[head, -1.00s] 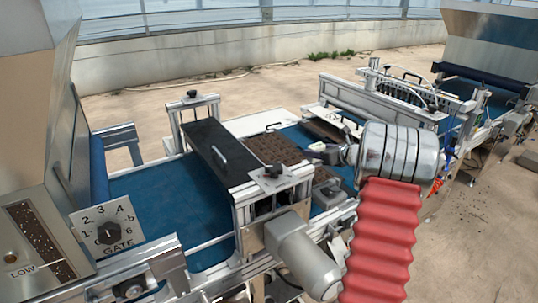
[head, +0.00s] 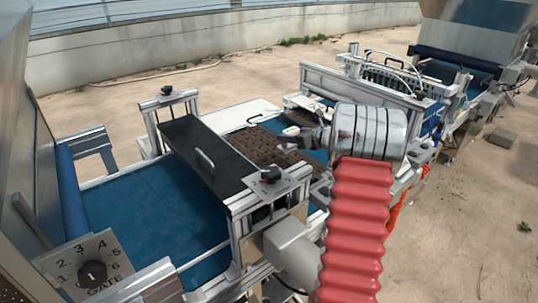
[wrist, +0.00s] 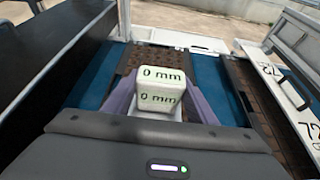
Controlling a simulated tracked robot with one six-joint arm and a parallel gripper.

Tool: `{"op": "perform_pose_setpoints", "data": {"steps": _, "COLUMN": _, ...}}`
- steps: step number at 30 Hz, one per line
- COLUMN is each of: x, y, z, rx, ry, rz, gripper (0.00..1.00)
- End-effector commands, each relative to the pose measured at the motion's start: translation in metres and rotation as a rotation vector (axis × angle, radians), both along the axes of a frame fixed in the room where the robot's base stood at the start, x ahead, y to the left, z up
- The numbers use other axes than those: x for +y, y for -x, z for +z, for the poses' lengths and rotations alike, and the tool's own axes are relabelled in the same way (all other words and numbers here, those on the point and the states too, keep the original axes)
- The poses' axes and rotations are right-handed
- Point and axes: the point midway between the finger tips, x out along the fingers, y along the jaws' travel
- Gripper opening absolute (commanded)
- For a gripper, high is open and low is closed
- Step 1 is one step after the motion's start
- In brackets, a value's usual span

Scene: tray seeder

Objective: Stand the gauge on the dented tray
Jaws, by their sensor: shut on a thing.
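In the head view, my gripper (head: 294,137) hangs over the belt beside a brown celled tray (head: 268,146). In the wrist view, a brown tray (wrist: 202,62) lies beyond the gauge and another dark brown celled strip (wrist: 256,95) lies to the right. I cannot tell a dent on either. The gauge's underside is hidden.
A black cover with a handle (head: 192,150) bridges the blue belt (head: 140,195) on the left. A metal frame with a row of nozzles (head: 375,78) stands beyond my arm.

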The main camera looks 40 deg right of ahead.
Motion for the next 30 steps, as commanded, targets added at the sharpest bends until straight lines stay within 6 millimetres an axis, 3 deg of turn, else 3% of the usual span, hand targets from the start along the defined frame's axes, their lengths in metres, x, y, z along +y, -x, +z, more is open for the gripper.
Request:
{"op": "perform_pose_setpoints", "data": {"steps": 5, "x": 0.003, "y": -0.003, "z": -0.013, "rx": 0.002, "ry": -0.002, "rz": 0.007, "gripper": 0.25}}
{"op": "perform_pose_setpoints", "data": {"steps": 14, "x": 0.004, "y": -0.003, "z": -0.058, "rx": 0.000, "ry": -0.003, "rz": 0.007, "gripper": 0.25}}
{"op": "perform_pose_setpoints", "data": {"steps": 26, "x": 0.005, "y": -0.004, "z": -0.063, "rx": -0.001, "ry": 0.000, "rz": 0.009, "gripper": 0.25}}
{"op": "perform_pose_setpoints", "data": {"steps": 30, "x": 0.005, "y": -0.004, "z": -0.076, "rx": 0.001, "ry": -0.003, "rz": 0.009, "gripper": 0.25}}
